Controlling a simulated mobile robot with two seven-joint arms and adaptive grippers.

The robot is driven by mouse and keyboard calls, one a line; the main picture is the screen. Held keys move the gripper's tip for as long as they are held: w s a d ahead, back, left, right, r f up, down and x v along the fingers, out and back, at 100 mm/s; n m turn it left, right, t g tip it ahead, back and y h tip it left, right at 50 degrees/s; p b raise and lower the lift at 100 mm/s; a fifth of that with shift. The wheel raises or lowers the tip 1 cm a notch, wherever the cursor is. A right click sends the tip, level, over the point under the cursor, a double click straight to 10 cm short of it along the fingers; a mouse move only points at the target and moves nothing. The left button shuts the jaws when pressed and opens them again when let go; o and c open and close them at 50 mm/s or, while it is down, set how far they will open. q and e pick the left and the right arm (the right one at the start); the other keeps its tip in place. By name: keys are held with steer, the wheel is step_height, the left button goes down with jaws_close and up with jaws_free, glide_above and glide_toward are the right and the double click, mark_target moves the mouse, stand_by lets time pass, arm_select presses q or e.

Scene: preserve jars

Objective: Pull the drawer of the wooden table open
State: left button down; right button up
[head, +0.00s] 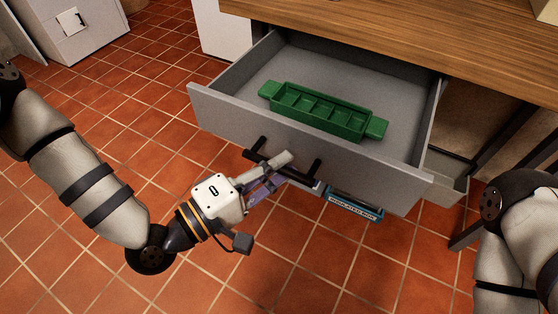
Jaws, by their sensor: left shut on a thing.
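The wooden table (400,35) spans the top right. Its grey drawer (390,175) stands well out from under the tabletop, with its inside in view. A black bar handle (312,172) is on the drawer front. My left gripper (284,172) reaches in from the left and is shut on the handle; its fingers partly hide the bar. A green tray with compartments (330,112) lies in the drawer and looks empty. Of my right arm only links show at the right edge; its gripper is out of view.
Dark table legs (500,150) stand at the right. A white cabinet (80,28) is at the top left. The tiled floor (100,160) is clear around my left arm.

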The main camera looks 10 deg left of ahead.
arm_select(q)
steer(key=c, duration=1.6)
jaws_free()
steer(key=v, duration=1.2)
